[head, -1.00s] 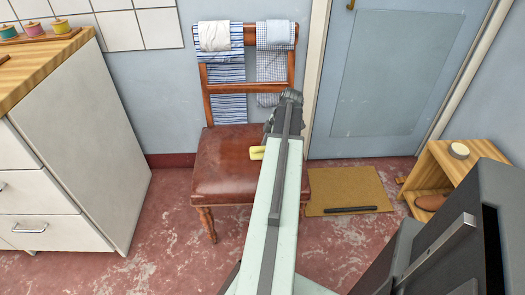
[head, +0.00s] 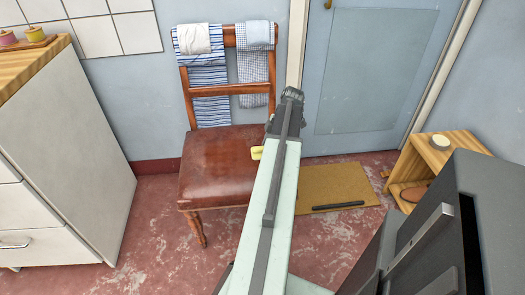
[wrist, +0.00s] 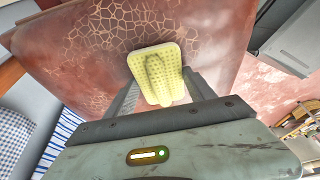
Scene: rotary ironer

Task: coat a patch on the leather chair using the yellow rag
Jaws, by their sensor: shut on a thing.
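The leather chair (head: 218,165) has a wooden frame and a worn red-brown seat, which fills much of the wrist view (wrist: 215,35). A patch of pale crackled lines (wrist: 105,40) shows on the leather there, left of and beyond the yellow rag. The yellow rag (wrist: 155,65) looks like a dimpled pad with a raised grip. My gripper (wrist: 160,85) is shut on that grip, one finger on each side. In the head view the rag (head: 257,153) shows beside my arm, over the seat's right part. My arm hides the gripper there. I cannot tell whether the rag touches the leather.
Striped and checked cloths (head: 208,75) hang on the chair back. A white cabinet (head: 65,150) stands left, with thread spools on top. A mat (head: 335,185) lies by the door (head: 375,70). A small wooden shelf (head: 425,150) stands right. Red floor is clear before the chair.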

